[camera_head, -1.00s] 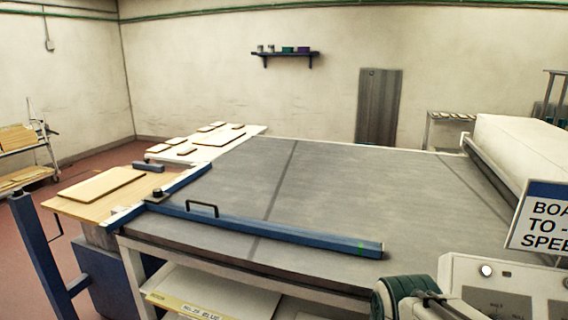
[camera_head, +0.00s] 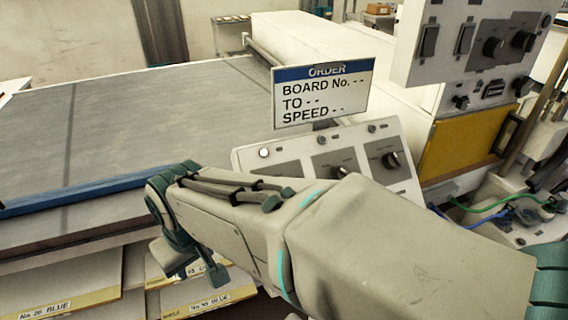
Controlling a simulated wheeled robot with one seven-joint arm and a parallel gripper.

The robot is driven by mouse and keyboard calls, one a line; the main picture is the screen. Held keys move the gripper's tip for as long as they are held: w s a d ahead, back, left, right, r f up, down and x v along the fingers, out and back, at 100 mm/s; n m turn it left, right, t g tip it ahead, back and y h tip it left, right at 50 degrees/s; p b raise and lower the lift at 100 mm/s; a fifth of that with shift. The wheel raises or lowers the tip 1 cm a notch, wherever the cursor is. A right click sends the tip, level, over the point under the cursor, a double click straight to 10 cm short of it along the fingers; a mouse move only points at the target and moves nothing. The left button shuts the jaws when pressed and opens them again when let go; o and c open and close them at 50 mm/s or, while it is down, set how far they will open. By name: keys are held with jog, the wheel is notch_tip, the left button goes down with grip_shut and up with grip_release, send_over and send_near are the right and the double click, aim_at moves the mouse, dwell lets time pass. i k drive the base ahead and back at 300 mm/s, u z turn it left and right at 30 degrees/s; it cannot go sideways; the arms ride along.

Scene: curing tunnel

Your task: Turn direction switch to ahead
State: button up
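A sloped control panel (camera_head: 290,157) stands behind my arm, with a white lit button (camera_head: 263,153) at its left. It carries a dark knob at the right (camera_head: 390,160) and another in the middle (camera_head: 340,172), partly hidden by my arm. A left-hand dial area is mostly covered too. The labels are too small to read, so I cannot tell which control is the direction switch or how it points. My arm crosses in front of the panel. What looks like my gripper (camera_head: 190,265) hangs at its left end, low and apart from the panel; its fingers are unclear.
An order sign (camera_head: 322,92) stands above the panel. An upper panel (camera_head: 475,42) with rocker switches and knobs is at the top right. The grey table (camera_head: 150,110) lies left, with a blue bar (camera_head: 90,188) along its edge. Labelled shelves (camera_head: 60,295) are below.

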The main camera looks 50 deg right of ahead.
aim_at(338, 173)
jog(key=u, duration=0.8)
jog(key=k, duration=0.95)
jog(key=z, duration=1.6)
jog(key=k, duration=0.35)
jog(key=u, duration=0.25)
jog(key=i, duration=0.35)
jog(key=z, duration=0.25)
